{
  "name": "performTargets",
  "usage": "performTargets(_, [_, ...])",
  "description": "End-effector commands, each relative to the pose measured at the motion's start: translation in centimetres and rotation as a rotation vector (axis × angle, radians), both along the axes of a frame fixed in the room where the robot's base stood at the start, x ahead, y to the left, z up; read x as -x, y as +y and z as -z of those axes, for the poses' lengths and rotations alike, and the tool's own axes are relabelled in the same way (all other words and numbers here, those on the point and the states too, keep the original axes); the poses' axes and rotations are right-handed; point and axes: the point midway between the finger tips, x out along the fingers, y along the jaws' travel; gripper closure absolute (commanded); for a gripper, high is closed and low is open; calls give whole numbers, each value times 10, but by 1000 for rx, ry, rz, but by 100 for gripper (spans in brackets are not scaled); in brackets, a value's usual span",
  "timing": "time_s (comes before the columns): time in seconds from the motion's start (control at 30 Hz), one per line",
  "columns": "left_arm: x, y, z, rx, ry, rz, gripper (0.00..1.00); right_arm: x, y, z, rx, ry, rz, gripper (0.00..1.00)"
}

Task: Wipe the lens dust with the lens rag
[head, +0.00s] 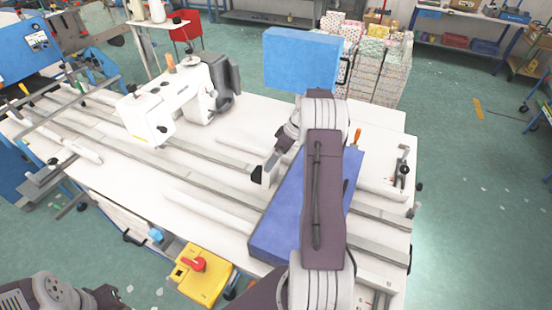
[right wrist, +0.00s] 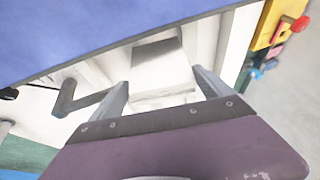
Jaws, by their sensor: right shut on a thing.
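My right gripper (right wrist: 162,92) shows in the right wrist view with a pale, square-edged piece (right wrist: 162,70) between its fingers. It is shut on this piece, which may be the lens rag; its material is not clear. In the head view my right gripper (head: 262,174) is over the middle of the white table, at the left edge of a blue slab (head: 277,218). My right arm hides part of the slab. My left arm shows at the bottom left corner; its fingers are not clearly seen. I cannot make out the lens or any dust.
A white sewing machine (head: 150,112) stands on the white table (head: 243,110) to the left. Metal rails (head: 190,157) run across the table. A yellow switch box (head: 205,280) is at the front edge. A light blue box (head: 300,58) stands behind.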

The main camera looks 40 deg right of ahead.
Motion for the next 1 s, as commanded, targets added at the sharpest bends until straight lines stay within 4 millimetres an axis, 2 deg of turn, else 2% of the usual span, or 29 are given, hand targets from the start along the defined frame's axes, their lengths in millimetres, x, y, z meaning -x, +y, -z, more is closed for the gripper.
performTargets(0.2, [0,0,19,0,0,0,64,10,21,3,-3,-1,-2,56])
performTargets(0.47, [0,0,21,0,0,0,64,14,27,0,-3,-1,-1,56])
performTargets(0.73, [0,0,41,0,0,0,64,26,49,3,-2,-1,-2,56])
performTargets(1.0, [0,0,41,0,0,0,64,29,54,0,-1,0,-2,56])
